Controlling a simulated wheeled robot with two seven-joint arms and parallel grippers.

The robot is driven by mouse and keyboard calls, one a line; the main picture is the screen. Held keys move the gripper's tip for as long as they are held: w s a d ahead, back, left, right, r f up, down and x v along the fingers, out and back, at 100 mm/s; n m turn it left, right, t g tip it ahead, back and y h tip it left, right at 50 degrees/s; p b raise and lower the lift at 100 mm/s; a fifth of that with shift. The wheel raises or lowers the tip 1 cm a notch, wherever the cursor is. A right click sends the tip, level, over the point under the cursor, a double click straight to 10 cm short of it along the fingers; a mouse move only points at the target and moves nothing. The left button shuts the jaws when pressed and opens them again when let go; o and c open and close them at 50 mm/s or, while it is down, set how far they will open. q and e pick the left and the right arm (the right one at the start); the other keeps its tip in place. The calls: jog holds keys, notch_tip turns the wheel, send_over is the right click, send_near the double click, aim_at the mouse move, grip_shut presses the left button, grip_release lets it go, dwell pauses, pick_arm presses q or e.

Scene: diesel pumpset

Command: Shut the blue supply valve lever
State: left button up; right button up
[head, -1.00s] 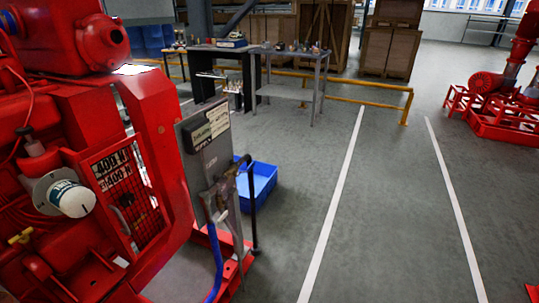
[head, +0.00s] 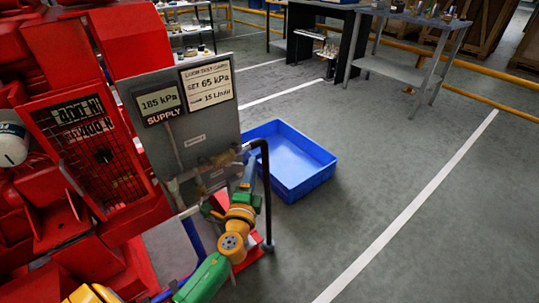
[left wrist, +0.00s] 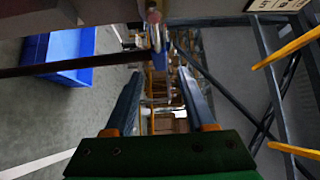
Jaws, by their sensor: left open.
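My left gripper (head: 248,172) reaches up from the bottom of the head view to the right edge of the grey supply panel (head: 185,125). In the left wrist view the two dark fingers of my left gripper (left wrist: 160,70) stand apart. A small blue piece (left wrist: 160,57), perhaps the supply valve lever, shows beyond and between the fingertips, below a pipe end. I cannot tell whether it touches them. In the head view the lever cannot be made out among the pipes and my arm. My right gripper is not in view.
A black bent pipe (head: 267,195) stands right beside my left gripper. A blue crate (head: 290,165) lies on the floor behind it. The red pumpset (head: 95,150) fills the left side. A grey work table (head: 415,70) stands at the back; the floor at right is clear.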

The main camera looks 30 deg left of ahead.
pick_arm(q)
jog(key=x, duration=0.5)
jog(key=shift+w+a, duration=0.3)
jog(key=shift+a, duration=0.05)
grip_shut()
dwell(1.0)
